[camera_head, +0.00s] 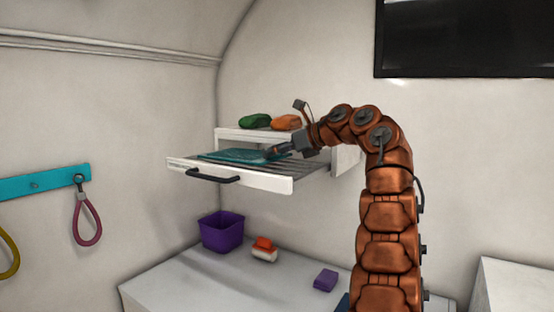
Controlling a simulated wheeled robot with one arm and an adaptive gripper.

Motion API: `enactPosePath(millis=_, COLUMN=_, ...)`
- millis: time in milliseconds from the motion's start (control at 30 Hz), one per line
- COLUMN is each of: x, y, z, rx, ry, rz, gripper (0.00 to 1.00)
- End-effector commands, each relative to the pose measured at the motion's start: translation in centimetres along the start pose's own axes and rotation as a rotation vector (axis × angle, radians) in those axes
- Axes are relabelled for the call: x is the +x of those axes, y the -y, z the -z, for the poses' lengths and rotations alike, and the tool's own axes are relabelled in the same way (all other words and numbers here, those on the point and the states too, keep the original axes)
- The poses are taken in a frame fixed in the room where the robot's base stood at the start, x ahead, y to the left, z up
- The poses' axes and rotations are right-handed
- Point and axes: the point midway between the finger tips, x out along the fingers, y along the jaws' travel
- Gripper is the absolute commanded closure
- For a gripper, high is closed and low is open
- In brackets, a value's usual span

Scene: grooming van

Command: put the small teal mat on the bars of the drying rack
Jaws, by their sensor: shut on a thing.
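The small teal mat (232,155) lies flat over the bars of the drying rack (292,178), a white pull-out frame with a dark handle on its front. The mat covers the left and middle part of the bars. I cannot tell whether all of it rests on the bars. My gripper (274,152) is at the mat's right edge, shut on it, coming in from the right. The fingertips are small and partly hidden against the mat.
Above the rack, a shelf (226,134) holds a green item (254,121) and an orange item (286,122). On the counter (190,283) below are a purple bin (222,232), an orange-and-white brush-like item (264,250) and a purple block (326,280). Loops hang from a teal rail (40,184) at left.

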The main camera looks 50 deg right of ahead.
Motion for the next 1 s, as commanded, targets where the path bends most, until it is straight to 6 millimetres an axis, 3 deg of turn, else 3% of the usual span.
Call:
enactPosePath(millis=200, x=0.48, y=0.04, z=1.23, rx=-0.001, ry=0.0, rz=0.0, gripper=0.66)
enactPosePath(millis=533, x=0.52, y=-0.01, z=1.35, rx=0.001, ry=-0.001, rz=-0.002, gripper=0.66)
enactPosePath(millis=567, x=0.53, y=0.0, z=1.36, rx=0.001, ry=-0.001, rz=-0.002, gripper=0.25)
enactPosePath(millis=767, x=0.53, y=-0.02, z=1.33, rx=0.0, ry=-0.001, rz=-0.001, gripper=0.04)
enactPosePath(millis=1000, x=0.52, y=-0.03, z=1.3, rx=0.0, ry=-0.001, rz=-0.001, gripper=0.03)
